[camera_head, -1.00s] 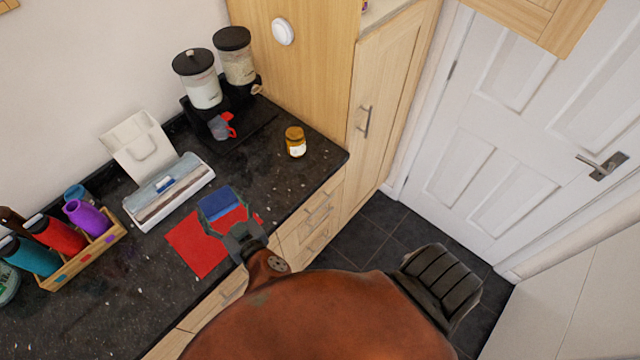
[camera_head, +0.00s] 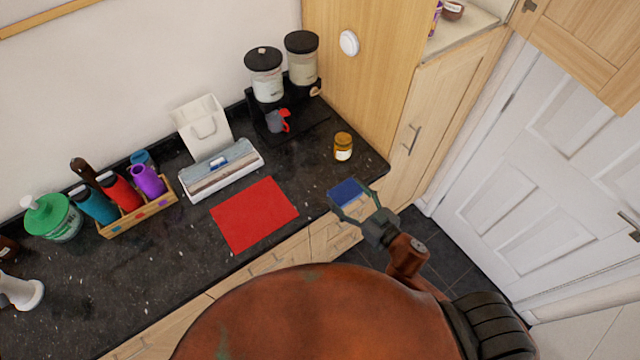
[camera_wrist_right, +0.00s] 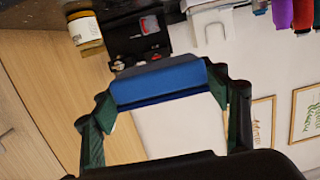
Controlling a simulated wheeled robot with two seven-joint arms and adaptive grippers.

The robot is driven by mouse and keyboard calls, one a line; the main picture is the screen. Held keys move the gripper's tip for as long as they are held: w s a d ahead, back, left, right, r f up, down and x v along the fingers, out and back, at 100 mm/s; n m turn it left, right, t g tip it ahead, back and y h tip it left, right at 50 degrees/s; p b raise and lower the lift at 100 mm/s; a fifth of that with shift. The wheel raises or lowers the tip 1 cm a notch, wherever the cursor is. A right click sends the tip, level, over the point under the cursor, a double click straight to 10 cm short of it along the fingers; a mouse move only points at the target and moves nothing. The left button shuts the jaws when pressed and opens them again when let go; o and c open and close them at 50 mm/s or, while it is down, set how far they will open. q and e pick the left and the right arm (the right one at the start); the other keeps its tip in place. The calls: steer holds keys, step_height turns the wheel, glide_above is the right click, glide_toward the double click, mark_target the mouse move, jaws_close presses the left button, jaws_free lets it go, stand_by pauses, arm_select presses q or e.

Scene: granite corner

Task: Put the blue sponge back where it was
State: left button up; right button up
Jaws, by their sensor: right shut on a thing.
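The blue sponge (camera_head: 346,192) is between the fingers of my right gripper (camera_head: 350,194), which is shut on it. In the head view it shows to the right of the red mat (camera_head: 254,214), by the counter's front edge; its height is hard to tell. In the right wrist view the sponge (camera_wrist_right: 158,82) spans the gap between the two fingers (camera_wrist_right: 165,95). The red mat lies flat and bare on the dark counter. My left gripper is not in view.
An amber jar (camera_head: 343,147) stands near the counter's right corner. A long box (camera_head: 222,171), a wooden bottle rack (camera_head: 138,206) and two dispensers (camera_head: 267,75) stand along the wall. Dark counter (camera_head: 150,265) in front of the rack is clear.

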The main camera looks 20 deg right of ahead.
steer(key=shift+w, duration=0.25)
steer(key=w+a+f, duration=0.2)
steer(key=w+f, duration=0.1)
steer(key=w, duration=0.4)
glide_above(321, 188)
steer(key=f, duration=0.6)
steer(key=shift+s+d+b, duration=0.1)
steer(key=shift+s+b, duration=0.15)
steer(key=shift+b, duration=0.1)
steer(key=shift+w+f, duration=0.15)
steer(key=shift+f, duration=0.1)
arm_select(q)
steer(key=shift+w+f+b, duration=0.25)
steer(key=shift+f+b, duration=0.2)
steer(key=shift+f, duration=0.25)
arm_select(e)
steer(key=shift+w+f, duration=0.1)
steer(key=shift+f, duration=1.6)
steer(key=shift+f, duration=0.15)
steer(key=o, duration=0.9)
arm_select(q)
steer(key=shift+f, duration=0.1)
arm_select(e)
steer(key=shift+o, duration=0.2)
